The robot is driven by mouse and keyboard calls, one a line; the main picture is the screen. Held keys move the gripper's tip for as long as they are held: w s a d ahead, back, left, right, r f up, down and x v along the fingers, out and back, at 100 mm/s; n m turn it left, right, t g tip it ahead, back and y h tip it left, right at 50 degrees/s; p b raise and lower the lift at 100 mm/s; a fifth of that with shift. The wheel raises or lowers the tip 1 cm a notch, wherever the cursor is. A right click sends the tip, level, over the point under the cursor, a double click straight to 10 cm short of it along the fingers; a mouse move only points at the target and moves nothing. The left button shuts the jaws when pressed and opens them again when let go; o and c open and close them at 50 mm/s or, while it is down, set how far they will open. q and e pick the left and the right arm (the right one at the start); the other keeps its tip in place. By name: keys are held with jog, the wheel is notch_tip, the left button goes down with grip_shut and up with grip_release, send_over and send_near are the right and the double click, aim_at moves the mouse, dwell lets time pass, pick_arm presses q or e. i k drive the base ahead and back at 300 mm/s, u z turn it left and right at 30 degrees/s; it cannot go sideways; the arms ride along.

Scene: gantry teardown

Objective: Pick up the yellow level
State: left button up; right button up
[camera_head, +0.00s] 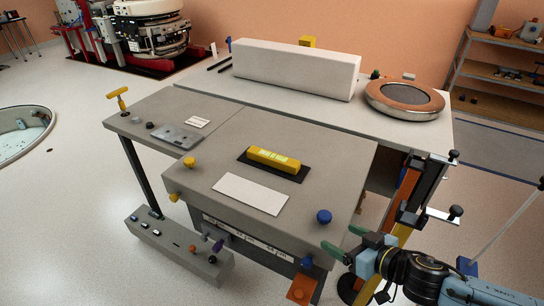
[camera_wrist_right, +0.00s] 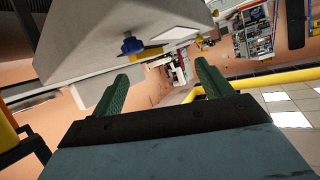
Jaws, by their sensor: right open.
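The yellow level (camera_head: 273,160) lies on a black pad (camera_head: 245,159) on the grey bench top (camera_head: 225,148), near the middle of the head view. Its vial strip faces up. My right gripper (camera_head: 345,240) is at the lower right, beside the bench's right front corner and well apart from the level. Its two green fingers are open with nothing between them, as the right wrist view (camera_wrist_right: 160,88) also shows. My left gripper is not in view.
A white sheet (camera_head: 250,194) lies in front of the level. A blue knob (camera_head: 323,216) stands at the bench's right front, near my right gripper. A yellow knob (camera_head: 189,162) is at the left. A long white block (camera_head: 297,69) and a round copper-rimmed part (camera_head: 404,99) sit behind.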

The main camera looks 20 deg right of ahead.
aim_at(289, 165)
jog(key=i, duration=0.9)
